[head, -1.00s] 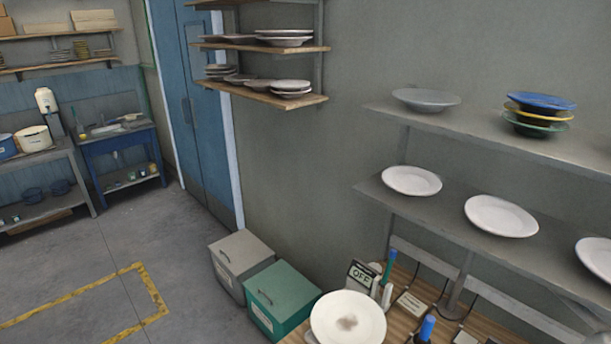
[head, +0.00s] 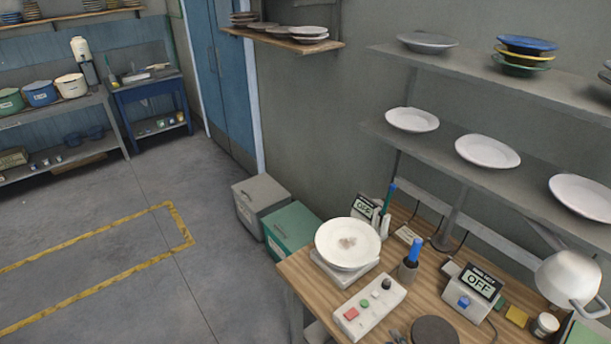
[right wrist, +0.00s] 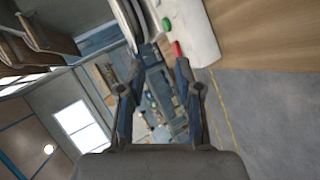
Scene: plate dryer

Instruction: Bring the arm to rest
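Neither of my arms shows in the head view. My right gripper (right wrist: 160,75) shows in the right wrist view with its two fingers spread apart and nothing between them. A pale control box with a red and a green button (right wrist: 195,30) is just beyond its fingertips at the top of that view, beside a plate edge (right wrist: 130,25). In the head view the white plate (head: 347,243) with a brownish smudge lies on a pale device on the wooden table. The button box (head: 369,306) stands in front of it. My left gripper is not in view.
The wooden table (head: 300,275) also carries an OFF display box (head: 470,292), a dark round disc (head: 435,331), a blue-handled tool in a cup (head: 411,262) and a lamp (head: 568,280). Shelves with plates (head: 470,172) hang above. The floor at left (head: 100,215) is clear.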

